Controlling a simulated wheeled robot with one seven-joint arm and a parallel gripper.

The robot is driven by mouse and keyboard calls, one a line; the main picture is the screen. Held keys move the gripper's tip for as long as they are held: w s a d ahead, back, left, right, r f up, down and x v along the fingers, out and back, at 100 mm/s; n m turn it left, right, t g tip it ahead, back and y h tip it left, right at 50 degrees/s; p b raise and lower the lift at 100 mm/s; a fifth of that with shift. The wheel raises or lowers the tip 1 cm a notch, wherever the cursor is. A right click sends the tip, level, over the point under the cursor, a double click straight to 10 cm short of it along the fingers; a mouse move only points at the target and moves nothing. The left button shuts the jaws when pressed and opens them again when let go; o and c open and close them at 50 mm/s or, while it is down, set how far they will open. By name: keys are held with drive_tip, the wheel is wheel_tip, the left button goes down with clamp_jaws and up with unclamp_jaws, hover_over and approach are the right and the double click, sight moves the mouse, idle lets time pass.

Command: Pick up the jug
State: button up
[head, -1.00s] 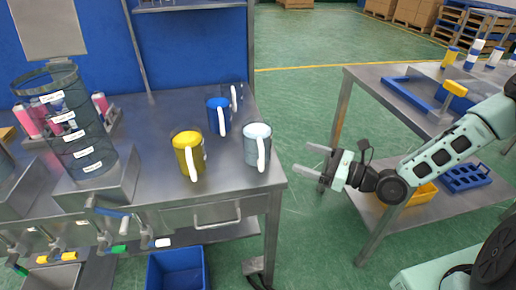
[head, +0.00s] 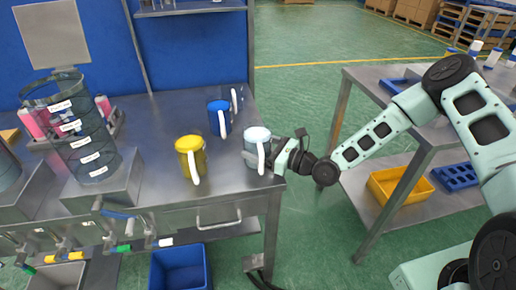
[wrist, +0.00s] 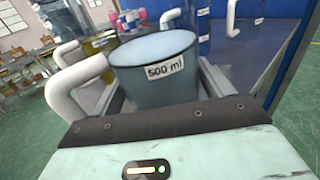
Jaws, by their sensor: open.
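A pale grey-blue jug (head: 257,146) with a white handle stands upright near the table's right front corner. In the wrist view this jug (wrist: 155,75) fills the middle and bears a "500 ml" label; its handle is at left. My gripper (head: 278,156) is open, beside the jug's right side in the head view. In the wrist view its fingers reach along both sides of the jug; the fingertips are hidden and contact cannot be told. A yellow jug (head: 190,153), a blue jug (head: 218,118) and a see-through jug (head: 233,98) stand nearby.
A blue bin (head: 180,270) is below. A second steel table with a yellow bin (head: 400,187) stands at right, across a floor gap.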

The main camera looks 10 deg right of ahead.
drive_tip(key=shift+w+a, duration=0.5)
drive_tip(key=shift+a, duration=0.05)
drive_tip(key=shift+r, duration=0.1)
drive_tip(key=c, duration=1.1)
drive_tip(key=shift+o, duration=0.2)
wheel_tip(320, 180, up, 10)
drive_tip(key=shift+b, duration=0.35)
